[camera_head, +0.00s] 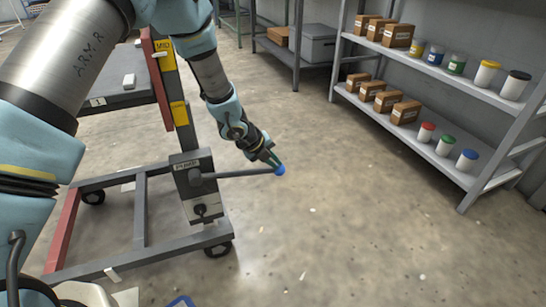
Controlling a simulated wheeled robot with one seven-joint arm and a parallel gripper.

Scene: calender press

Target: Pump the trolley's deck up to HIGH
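The trolley's dark deck (118,97) is at the left, raised above the grey and red base frame (140,205). The mast (183,118) carries yellow plates; the upper one (163,44) seems to read MID, with a small white mark just below it. No HIGH label is visible. A grey box marked PUMP (187,170) sits low on the mast. Its grey lever (235,174) sticks out to the right, roughly level, ending in a blue knob (280,170). My gripper (270,158) is at the lever's outer end beside the knob; its finger gap is too small to judge.
A dark round fitting (200,210) is below the pump box. A small white block (129,81) lies on the deck. A grey shelf (437,145) with boxes and jars stands right; another rack (278,52) stands behind. The floor (330,225) between is clear.

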